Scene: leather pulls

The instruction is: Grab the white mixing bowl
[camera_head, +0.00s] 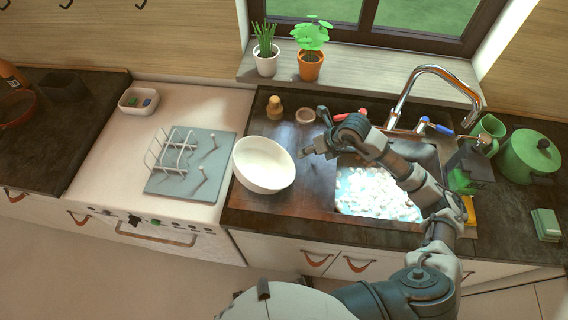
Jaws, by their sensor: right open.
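The white mixing bowl (262,165) is on the dark counter left of the sink. It looks tilted, with its open side facing up and towards the right, and its inside looks empty. My right gripper (312,140) is just right of the bowl, close to its right rim. It is open and holds nothing. A small gap seems to show between its fingers and the bowl. My left gripper is not in the view.
A grey-blue mat with a white dish rack (177,150) is left of the bowl. The sink (375,195) holds foamy water, with a chrome faucet (405,95) behind. A small brown-topped object (275,108) and a small round dish (305,115) are behind the bowl. A green pot (530,157) stands far right.

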